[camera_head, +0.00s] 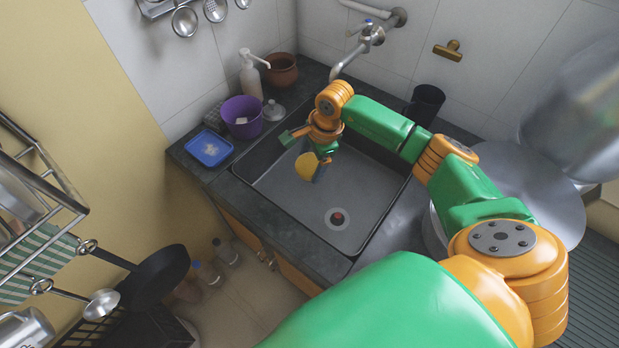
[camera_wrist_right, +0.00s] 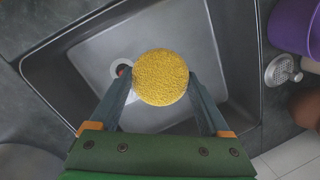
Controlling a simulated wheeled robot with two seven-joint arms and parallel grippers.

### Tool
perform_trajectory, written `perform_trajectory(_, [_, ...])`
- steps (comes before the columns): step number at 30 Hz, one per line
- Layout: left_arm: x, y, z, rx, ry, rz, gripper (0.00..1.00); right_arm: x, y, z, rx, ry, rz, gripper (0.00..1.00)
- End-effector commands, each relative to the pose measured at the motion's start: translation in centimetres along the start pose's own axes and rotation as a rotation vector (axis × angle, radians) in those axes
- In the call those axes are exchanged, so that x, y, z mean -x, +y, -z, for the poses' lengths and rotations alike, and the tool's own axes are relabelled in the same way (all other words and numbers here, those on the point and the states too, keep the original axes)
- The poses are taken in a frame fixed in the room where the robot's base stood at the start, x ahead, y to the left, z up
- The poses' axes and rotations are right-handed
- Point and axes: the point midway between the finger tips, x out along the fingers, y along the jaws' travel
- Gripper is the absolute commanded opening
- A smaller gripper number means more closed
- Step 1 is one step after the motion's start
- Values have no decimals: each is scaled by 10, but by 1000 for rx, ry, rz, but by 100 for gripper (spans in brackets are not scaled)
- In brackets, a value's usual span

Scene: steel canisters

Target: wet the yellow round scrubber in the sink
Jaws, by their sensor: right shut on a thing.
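The yellow round scrubber (camera_head: 307,166) is held by my right gripper (camera_head: 316,160) over the dark sink (camera_head: 277,205). In the right wrist view the scrubber (camera_wrist_right: 160,77) sits between the two fingertips of the gripper (camera_wrist_right: 160,95), which is shut on it. The sink basin (camera_wrist_right: 200,40) shows below it, with a drain (camera_head: 337,218) in its floor. The tap (camera_head: 366,36) is on the wall behind the sink; I cannot tell whether water runs. My left gripper is not in view.
A purple pot (camera_head: 242,117), a soap dispenser (camera_head: 250,75), a brown pot (camera_head: 281,70) and a blue tray (camera_head: 209,148) stand on the counter left of and behind the sink. A black mug (camera_head: 426,103) stands at the back right. A large steel pot lid (camera_head: 530,190) is at right.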

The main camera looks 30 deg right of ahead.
Motion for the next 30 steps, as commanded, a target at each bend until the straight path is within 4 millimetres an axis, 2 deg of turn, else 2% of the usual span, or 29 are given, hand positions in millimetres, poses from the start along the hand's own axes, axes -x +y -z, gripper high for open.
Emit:
perform_trajectory(7, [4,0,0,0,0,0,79,5,-1,-1,0,0,1,36])
perform_trajectory(15, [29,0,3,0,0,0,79,40,-6,-6,0,0,2,36])
perform_trajectory(30, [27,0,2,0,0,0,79,39,-6,-6,0,0,0,36])
